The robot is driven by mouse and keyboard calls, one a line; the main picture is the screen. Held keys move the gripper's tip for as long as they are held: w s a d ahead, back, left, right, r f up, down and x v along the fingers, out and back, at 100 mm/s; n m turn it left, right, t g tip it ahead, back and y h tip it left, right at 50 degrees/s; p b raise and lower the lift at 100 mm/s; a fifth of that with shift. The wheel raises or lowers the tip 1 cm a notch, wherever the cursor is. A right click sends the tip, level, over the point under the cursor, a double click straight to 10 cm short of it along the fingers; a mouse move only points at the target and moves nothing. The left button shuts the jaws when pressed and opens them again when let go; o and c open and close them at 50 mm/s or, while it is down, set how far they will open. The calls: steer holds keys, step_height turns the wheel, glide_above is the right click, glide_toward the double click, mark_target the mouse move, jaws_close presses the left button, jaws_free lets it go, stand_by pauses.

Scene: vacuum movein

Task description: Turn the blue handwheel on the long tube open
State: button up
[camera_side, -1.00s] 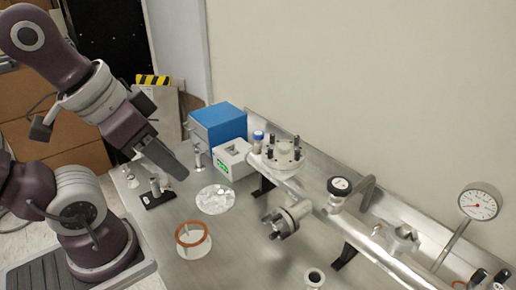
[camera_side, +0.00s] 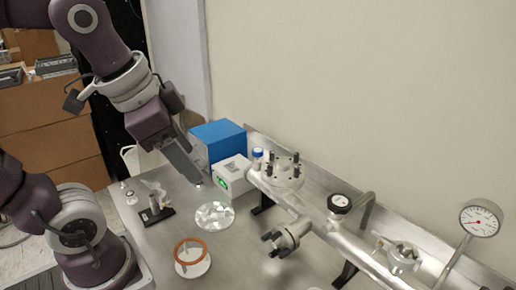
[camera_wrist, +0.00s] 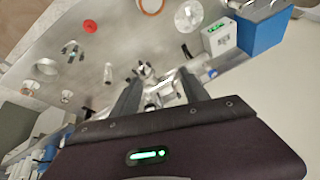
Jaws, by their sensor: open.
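The long metal tube (camera_side: 357,243) runs diagonally along the back of the bench in the side view. A small blue knob (camera_side: 257,153), which looks like the blue handwheel, stands at its far left end beside the white box. A blue spot (camera_wrist: 212,73) in the wrist view appears to be the same knob. My gripper (camera_side: 198,184) is left of the white box in the side view, apart from the knob. In the wrist view my gripper (camera_wrist: 160,88) has its two dark fingers spread, with metal fittings seen between and beyond them. Nothing is held.
A blue box (camera_side: 217,143) and a white box with a green display (camera_side: 232,177) stand close to the knob. A black-topped knob (camera_side: 340,203), flanges and a dial gauge (camera_side: 480,221) are along the tube. An orange ring (camera_side: 191,250) and foil disc (camera_side: 214,216) lie in front.

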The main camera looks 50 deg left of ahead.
steer(key=w+a+r+m+g, duration=0.15)
steer(key=w+a+m, duration=0.25)
steer(key=w+m, duration=0.6)
steer(key=m+g, duration=0.3)
steer(key=m, duration=0.8)
glide_above(258, 150)
steer(key=shift+h, duration=0.3)
step_height(258, 150, down, 9)
steer(key=shift+s+f, duration=0.1)
step_height(258, 150, down, 7)
steer(key=shift+r, duration=0.2)
steer(key=shift+f, duration=0.3)
jaws_close()
